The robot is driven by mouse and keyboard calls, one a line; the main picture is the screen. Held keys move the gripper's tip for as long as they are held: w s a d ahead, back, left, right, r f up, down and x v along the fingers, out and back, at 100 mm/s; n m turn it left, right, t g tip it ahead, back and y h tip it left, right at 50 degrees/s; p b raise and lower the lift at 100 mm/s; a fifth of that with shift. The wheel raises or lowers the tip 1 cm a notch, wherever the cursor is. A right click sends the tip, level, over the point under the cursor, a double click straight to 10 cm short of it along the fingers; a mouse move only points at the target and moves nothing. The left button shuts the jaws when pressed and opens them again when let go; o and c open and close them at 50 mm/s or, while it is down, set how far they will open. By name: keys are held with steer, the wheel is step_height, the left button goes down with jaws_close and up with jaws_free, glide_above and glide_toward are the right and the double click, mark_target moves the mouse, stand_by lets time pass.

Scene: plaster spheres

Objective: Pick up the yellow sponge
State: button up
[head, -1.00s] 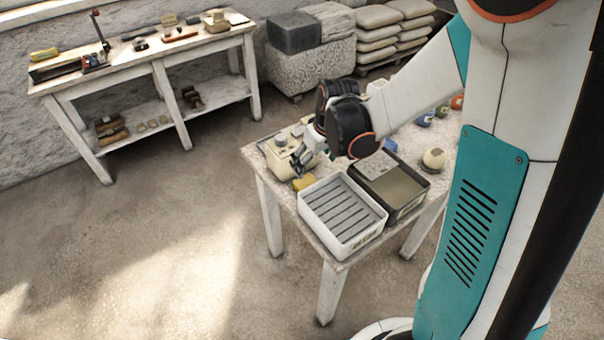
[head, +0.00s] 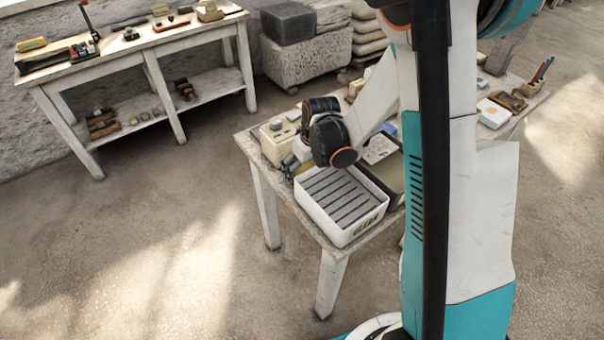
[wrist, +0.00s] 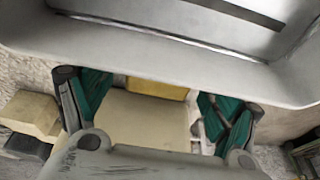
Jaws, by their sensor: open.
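The yellow sponge (wrist: 157,88) shows in the wrist view as a deeper yellow strip beside the white tray's wall, between my gripper's fingers. A paler cream surface (wrist: 145,120) lies just below it in the picture; I cannot tell whether it belongs to the sponge or another thing. My gripper (wrist: 152,108) is open, with teal-padded fingers left and right of these. In the head view my gripper (head: 294,162) is low between the cream box (head: 276,147) and the white tray (head: 328,226). It and the wrist hide most of the sponge there. I see no grip on it.
The white slatted tray stands close against the gripper's side, with a dark-rimmed tray (head: 390,173) behind it. A pale block (wrist: 30,113) lies left of the fingers in the wrist view. A workbench (head: 140,42) stands apart at the back left. Open floor lies between.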

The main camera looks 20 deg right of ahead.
mark_target(303, 167)
steer(key=shift+f, duration=0.15)
steer(key=shift+c, duration=0.3)
steer(key=c, duration=0.8)
step_height(303, 167, up, 20)
steer(key=p, duration=0.7)
